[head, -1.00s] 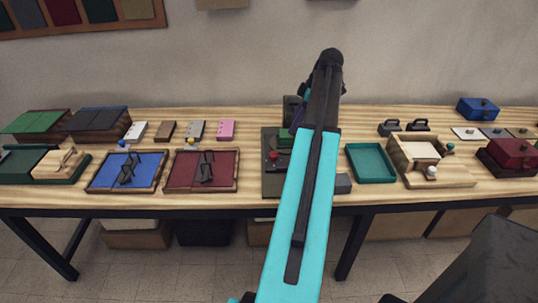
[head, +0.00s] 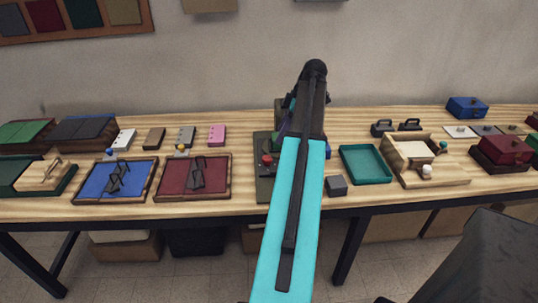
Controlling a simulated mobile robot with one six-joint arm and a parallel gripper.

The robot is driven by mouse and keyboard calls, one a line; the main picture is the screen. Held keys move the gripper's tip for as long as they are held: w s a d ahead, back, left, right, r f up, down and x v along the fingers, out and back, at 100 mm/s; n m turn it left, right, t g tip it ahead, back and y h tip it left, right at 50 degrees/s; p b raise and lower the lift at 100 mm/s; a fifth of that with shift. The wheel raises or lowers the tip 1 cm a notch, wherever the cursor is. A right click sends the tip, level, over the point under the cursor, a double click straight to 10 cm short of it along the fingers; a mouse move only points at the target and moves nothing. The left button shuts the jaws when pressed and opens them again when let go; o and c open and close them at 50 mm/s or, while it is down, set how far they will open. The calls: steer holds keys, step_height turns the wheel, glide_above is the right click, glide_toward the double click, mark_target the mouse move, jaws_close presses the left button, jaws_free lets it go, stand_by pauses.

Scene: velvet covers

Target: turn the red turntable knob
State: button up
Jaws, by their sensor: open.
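A red knob (head: 267,159) stands on the left part of a dark grey-green board (head: 264,187) in the middle of the table. Green parts and a dark upright block (head: 280,106) sit behind it on that board. My arm passes in front of the board and hides much of it, including any turntable disc. A small blue piece shows just right of the arm. My gripper cannot be made out; it is hidden behind my arm's links.
A grey block (head: 337,186) and a teal tray (head: 367,164) lie right of the board. A wooden box with a white knob (head: 426,170) stands further right. A dark red panel tray (head: 169,179) and a blue one (head: 92,180) lie left.

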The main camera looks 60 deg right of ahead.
mark_target(267, 158)
steer(key=shift+p+x, duration=1.25)
steer(key=shift+x, duration=5)
steer(key=shift+s, duration=0.1)
steer(key=c, duration=1)
